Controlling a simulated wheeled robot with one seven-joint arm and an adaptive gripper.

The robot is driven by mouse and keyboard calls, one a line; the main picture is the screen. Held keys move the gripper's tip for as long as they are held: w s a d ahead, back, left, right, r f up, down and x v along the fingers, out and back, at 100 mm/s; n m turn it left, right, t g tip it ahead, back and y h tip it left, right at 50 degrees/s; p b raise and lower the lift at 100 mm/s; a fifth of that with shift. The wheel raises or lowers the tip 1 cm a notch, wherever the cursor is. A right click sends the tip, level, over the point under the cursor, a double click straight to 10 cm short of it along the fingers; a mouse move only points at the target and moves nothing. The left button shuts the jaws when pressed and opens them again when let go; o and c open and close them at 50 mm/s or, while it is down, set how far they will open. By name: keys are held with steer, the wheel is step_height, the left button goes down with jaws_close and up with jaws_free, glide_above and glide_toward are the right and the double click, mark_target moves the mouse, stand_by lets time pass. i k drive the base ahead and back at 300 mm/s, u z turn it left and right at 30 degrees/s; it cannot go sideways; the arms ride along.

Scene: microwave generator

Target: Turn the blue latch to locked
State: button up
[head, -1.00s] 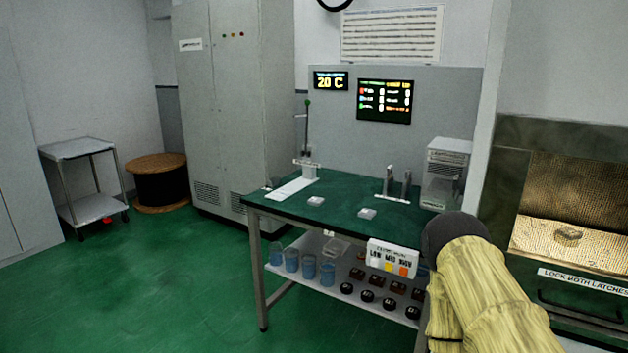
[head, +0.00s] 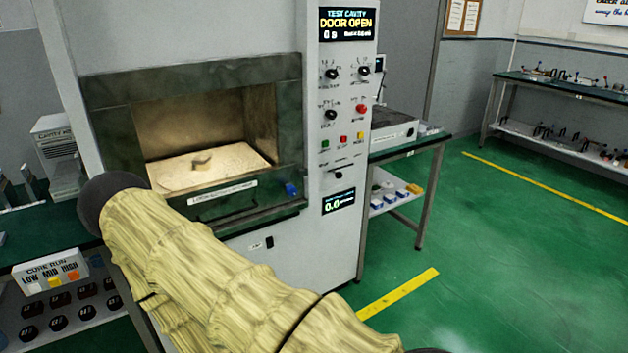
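The blue latch (head: 291,189) is a small blue piece at the right end of the test cavity's front ledge. Whether it is locked or unlocked is too small to tell. The test cavity (head: 290,125) stands open, with a lit inside and a small object (head: 201,161) on its pale floor plate. A label strip (head: 223,192) runs along the ledge, left of the latch. My arm, in a yellowish cover, crosses the lower left and middle in front of the machine. My gripper is not in view.
A control panel (head: 343,130) with knobs and buttons is right of the cavity; its display (head: 347,24) reads DOOR OPEN. A bench (head: 424,140) stands beyond it. The green floor (head: 480,270) at right is clear. A "CURE RUN" sign (head: 50,271) stands at lower left.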

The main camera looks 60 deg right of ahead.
mark_target(292, 191)
steer(key=z, duration=1.85)
steer(key=k, duration=0.9)
steer(key=u, duration=0.85)
steer(key=i, duration=1.4)
steer(key=z, duration=0.5)
